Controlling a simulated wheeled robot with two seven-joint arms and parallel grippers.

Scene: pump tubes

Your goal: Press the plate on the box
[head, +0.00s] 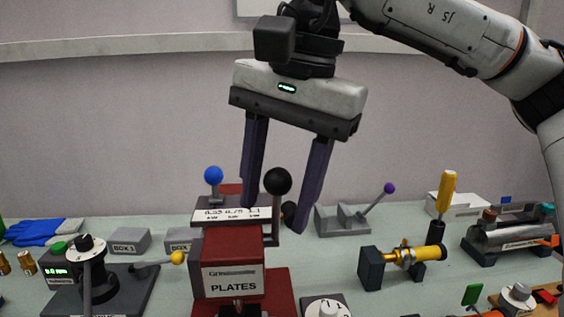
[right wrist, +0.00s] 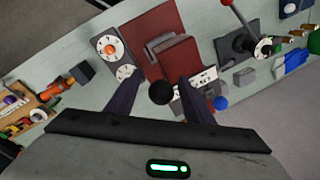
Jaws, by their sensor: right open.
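A dark red press marked PLATES (head: 232,282) stands at the front centre in the head view. Its red body also shows in the right wrist view (right wrist: 165,50). A white printed plate (head: 228,215) lies across its top; it also shows in the right wrist view (right wrist: 203,80). A black ball knob (head: 278,181) rises beside the plate. My right gripper (head: 273,218) is open and empty, pointing down, its two fingers either side of the knob in the picture. The knob (right wrist: 161,93) also appears between the fingers in the right wrist view. My left gripper is not in view.
Small grey boxes, one marked BOX 1 (head: 130,241), sit left of the press. A black device with a yellow-knobbed lever (head: 178,258) is at left. A blue-knobbed lever (head: 213,175) stands behind. A brass cylinder (head: 412,257) and a purple-knobbed lever (head: 389,188) are at right.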

